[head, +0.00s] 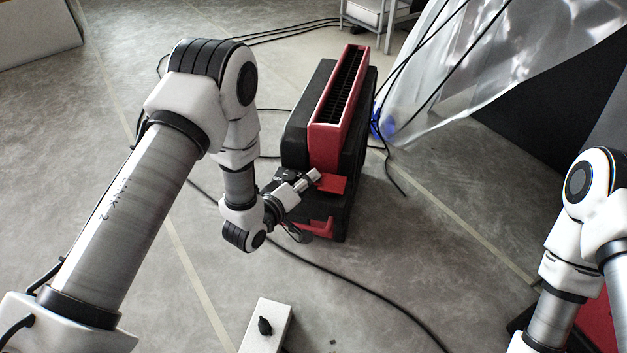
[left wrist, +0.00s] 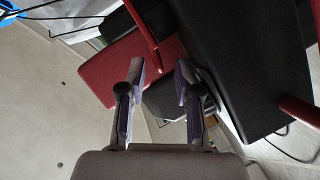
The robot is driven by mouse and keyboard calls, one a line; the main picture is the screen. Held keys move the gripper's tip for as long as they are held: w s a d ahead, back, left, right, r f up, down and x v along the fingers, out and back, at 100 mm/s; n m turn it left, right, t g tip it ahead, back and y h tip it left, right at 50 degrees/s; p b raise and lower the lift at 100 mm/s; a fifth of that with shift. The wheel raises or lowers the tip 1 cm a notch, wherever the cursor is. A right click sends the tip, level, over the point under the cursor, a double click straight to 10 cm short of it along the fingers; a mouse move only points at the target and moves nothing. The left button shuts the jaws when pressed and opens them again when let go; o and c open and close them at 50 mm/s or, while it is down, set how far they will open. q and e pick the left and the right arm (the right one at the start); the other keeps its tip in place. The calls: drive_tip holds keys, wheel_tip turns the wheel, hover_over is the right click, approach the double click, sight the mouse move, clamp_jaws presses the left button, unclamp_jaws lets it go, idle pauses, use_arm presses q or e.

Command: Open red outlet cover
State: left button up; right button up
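A black and red machine (head: 297,140) stands on the floor at the middle of the head view. Its red outlet cover (head: 333,184) shows as a flat flap at the lower front end. In the left wrist view the red cover (left wrist: 105,72) lies at the upper left, partly behind a finger. My left gripper (head: 316,178) is at the cover. Its two fingers (left wrist: 162,72) are apart, with no object clearly held between them. Whether a finger touches the cover I cannot tell. My right arm shows at the right edge of the head view; its gripper is out of view.
Dark cables (head: 365,283) run across the grey floor around the machine. A clear plastic sheet (head: 440,85) hangs behind it to the right. A white box with a black knob (head: 264,325) is at the bottom. A metal rack (head: 378,15) stands at the back.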

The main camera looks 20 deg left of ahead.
use_arm(q)
drive_tip(key=shift+x, duration=0.9)
clamp_jaws()
drive_tip(key=shift+r, duration=0.1)
